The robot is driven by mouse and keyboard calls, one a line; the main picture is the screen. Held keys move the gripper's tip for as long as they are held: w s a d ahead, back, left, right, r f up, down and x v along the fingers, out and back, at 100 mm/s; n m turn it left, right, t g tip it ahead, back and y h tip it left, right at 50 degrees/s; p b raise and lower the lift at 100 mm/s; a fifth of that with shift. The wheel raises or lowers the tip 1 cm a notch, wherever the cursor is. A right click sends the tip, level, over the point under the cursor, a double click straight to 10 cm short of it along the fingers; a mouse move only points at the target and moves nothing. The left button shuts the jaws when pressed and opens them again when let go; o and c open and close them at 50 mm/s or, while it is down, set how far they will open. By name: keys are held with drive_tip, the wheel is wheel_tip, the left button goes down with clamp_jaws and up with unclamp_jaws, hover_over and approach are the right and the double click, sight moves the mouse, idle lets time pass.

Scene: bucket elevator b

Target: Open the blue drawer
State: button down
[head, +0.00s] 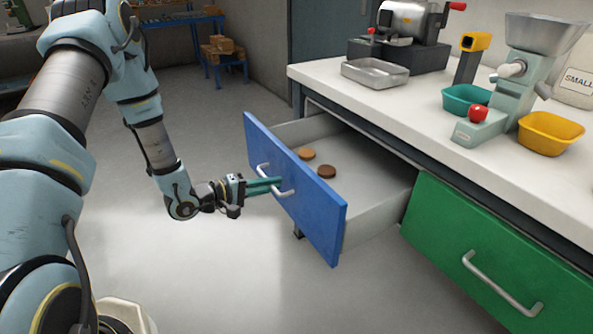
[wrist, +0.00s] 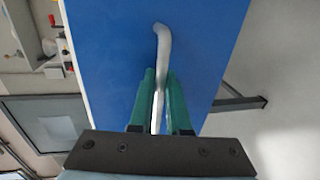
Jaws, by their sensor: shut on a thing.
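The blue drawer (head: 318,218) is pulled well out from under the white worktop in the head view. Its inside shows, with two round brown discs (head: 327,172) lying on the drawer floor. Its silver bar handle (head: 264,170) is on the front face. My gripper (head: 278,186) reaches the handle from the left, its green fingers shut on the bar. In the wrist view, the blue front (wrist: 115,50) fills the middle and the handle (wrist: 163,50) runs down between the two green fingers (wrist: 161,95).
A closed green drawer (head: 470,245) is right of the blue one. The worktop (head: 345,100) holds a metal tray (head: 375,73), a grinder (head: 515,85), a teal bowl (head: 462,98) and a yellow bowl (head: 550,133). The floor (head: 225,270) before the drawer is clear.

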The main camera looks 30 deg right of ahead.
drive_tip(key=f+p+v, duration=0.1)
drive_tip(key=f+v, duration=0.1)
drive_tip(key=v, duration=0.8)
drive_tip(key=shift+a, duration=0.3)
drive_tip(key=c, duration=1.2)
unclamp_jaws()
drive_tip(key=shift+w, duration=0.1)
drive_tip(key=shift+o, duration=0.2)
drive_tip(key=v, duration=1)
drive_tip(key=shift+a+b, duration=0.3)
drive_tip(key=shift+a, duration=0.15)
